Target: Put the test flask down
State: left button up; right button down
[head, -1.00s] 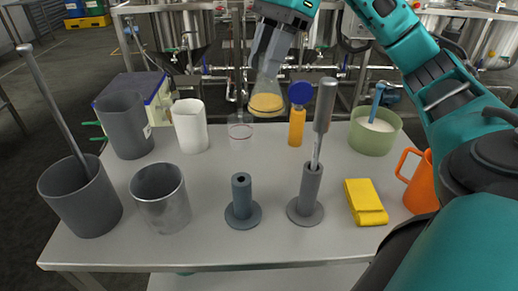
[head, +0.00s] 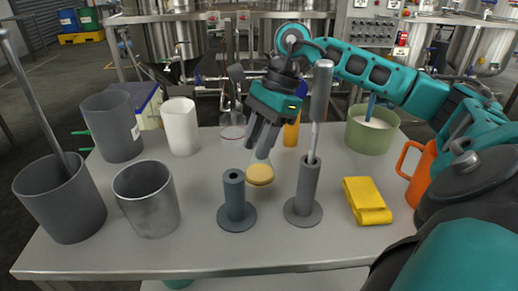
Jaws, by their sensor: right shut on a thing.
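The test flask (head: 260,173) is a small clear conical flask with a yellowish content at its base. My right gripper (head: 264,150) is shut on its upper part, with the fingers pointing down. The flask is tilted a little and hangs over the middle of the table, between two grey stands and slightly behind them. I cannot tell whether its base touches the table; it seems to be above it. My left gripper is not in view.
A short grey stand (head: 236,205) is left of the flask, and a stand with a tall rod (head: 306,195) is right. The front table (head: 270,250) is clear.

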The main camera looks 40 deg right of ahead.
jog(key=shift+f, duration=0.8)
jog(key=c, duration=1.3)
grip_release()
jog(key=shift+f, duration=0.15)
jog(key=o, duration=0.5)
